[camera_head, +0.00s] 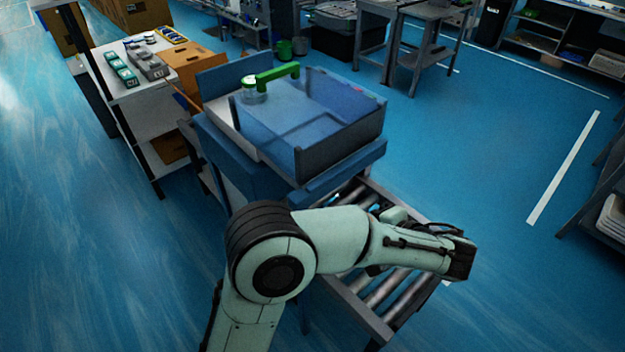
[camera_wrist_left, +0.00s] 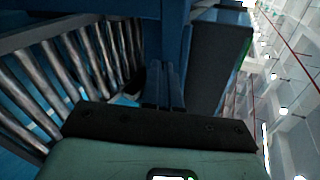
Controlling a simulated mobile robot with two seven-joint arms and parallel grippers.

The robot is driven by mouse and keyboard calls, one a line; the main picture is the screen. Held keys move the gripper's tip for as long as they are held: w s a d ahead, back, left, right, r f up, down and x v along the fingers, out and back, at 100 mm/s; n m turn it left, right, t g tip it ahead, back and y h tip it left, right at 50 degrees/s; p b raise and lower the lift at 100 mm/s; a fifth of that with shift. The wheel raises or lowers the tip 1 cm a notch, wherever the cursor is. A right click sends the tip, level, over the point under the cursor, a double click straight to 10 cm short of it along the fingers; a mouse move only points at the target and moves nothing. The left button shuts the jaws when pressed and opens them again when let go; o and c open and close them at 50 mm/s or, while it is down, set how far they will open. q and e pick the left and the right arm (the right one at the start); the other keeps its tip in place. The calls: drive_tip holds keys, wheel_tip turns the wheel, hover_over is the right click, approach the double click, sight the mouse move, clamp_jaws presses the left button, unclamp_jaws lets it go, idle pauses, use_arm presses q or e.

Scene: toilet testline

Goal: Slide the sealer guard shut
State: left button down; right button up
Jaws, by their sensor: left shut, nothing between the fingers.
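The sealer (camera_head: 250,160) is a blue and grey machine at the centre of the head view. Its guard (camera_head: 345,112) is a see-through box with dark edges on top of it. My left arm reaches in front of the sealer, over the rollers. In the left wrist view my left gripper (camera_wrist_left: 165,85) is shut and empty, its fingers side by side near a blue frame. In the head view its fingertips are hidden behind my wrist. My right gripper is out of view.
A roller conveyor (camera_head: 385,290) runs from the sealer towards the front right, under my left arm; its rollers (camera_wrist_left: 75,60) show in the left wrist view. A shelf table (camera_head: 125,90) with small parts and a cardboard box (camera_head: 195,72) stands left. Blue floor at right is open.

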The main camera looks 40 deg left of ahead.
sight(302, 169)
use_arm(q)
wheel_tip(302, 169, up, 7)
drive_tip(key=s+a+n+y, duration=0.1)
drive_tip(key=n+y, duration=0.1)
drive_tip(key=x, duration=0.8)
drive_tip(key=r+x, duration=0.1)
drive_tip(key=x, duration=0.3)
drive_tip(key=shift+s+a+f+p, duration=0.1)
drive_tip(key=shift+s+a+p, duration=0.1)
drive_tip(key=shift+a+p, duration=0.25)
drive_tip(key=shift+a, duration=0.5)
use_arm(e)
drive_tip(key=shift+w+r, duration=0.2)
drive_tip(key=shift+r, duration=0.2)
use_arm(q)
drive_tip(key=shift+a+f, duration=0.1)
drive_tip(key=shift+a, duration=0.05)
drive_tip(key=a, duration=0.6)
drive_tip(key=w+a+b, duration=0.1)
drive_tip(key=a, duration=0.6)
drive_tip(key=a+b, duration=0.1)
drive_tip(key=a, duration=0.6)
drive_tip(key=shift+w, duration=0.4)
drive_tip(key=shift+a, duration=0.2)
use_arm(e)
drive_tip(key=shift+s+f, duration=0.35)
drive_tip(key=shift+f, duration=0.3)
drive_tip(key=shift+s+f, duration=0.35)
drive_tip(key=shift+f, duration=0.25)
